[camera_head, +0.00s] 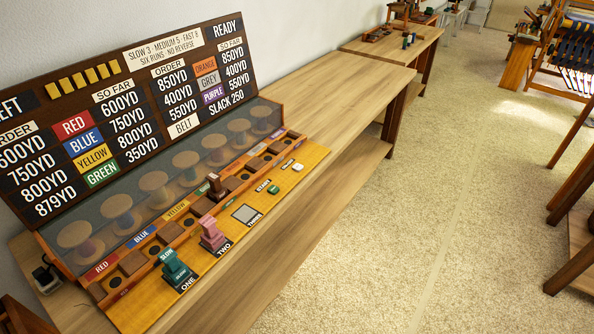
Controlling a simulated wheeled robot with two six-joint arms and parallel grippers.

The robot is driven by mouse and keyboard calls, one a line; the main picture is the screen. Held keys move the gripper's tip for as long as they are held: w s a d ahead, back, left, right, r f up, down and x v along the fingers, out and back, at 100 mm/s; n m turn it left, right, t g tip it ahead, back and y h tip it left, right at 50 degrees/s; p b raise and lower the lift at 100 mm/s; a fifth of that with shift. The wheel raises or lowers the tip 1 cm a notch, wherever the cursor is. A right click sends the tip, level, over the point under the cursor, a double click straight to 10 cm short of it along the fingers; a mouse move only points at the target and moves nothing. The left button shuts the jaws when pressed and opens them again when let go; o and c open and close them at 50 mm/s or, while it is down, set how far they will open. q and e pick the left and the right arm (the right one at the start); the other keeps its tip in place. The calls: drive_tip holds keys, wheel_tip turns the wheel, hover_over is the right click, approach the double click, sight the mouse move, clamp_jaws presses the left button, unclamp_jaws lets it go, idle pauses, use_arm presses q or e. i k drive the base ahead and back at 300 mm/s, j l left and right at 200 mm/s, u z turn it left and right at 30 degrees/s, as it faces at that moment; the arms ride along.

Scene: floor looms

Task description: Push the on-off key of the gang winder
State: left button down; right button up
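The gang winder (115,303) stands on a long wooden bench against the wall at the left. A small green key (273,189) and a small white key (298,167) sit at the right end of its front ledge, each beside a small label. The label lettering is too small to read surely, so I cannot tell which is the on-off key. A teal piece (177,268) stands at the place marked ONE and a pink piece (213,236) at TWO. The grey square (246,214) at THREE is bare. Neither of my grippers is in view.
A dark board (70,110) with yardages and "READY" rises behind a row of several spools. A dark brown peg (216,187) stands in the winder's row. The bench (340,110) is bare right of the winder. Pale carpet (420,200) lies open; wooden looms (570,60) stand right.

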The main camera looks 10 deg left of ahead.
sight(297, 167)
drive_tip(key=u, duration=0.55)
drive_tip(key=i+l+u, duration=0.4)
drive_tip(key=l, duration=0.15)
drive_tip(key=i+l+u, duration=0.15)
drive_tip(key=l, duration=0.15)
drive_tip(key=i+l+u, duration=0.2)
drive_tip(key=l, duration=0.15)
drive_tip(key=l+u, duration=0.2)
drive_tip(key=i+l, duration=0.1)
drive_tip(key=l, duration=0.35)
drive_tip(key=i+l, duration=0.1)
drive_tip(key=l, duration=0.3)
drive_tip(key=i+l, duration=0.1)
drive_tip(key=l, duration=0.35)
drive_tip(key=i+l+u, duration=0.1)
drive_tip(key=l, duration=0.3)
drive_tip(key=i+l, duration=0.1)
drive_tip(key=l, duration=0.35)
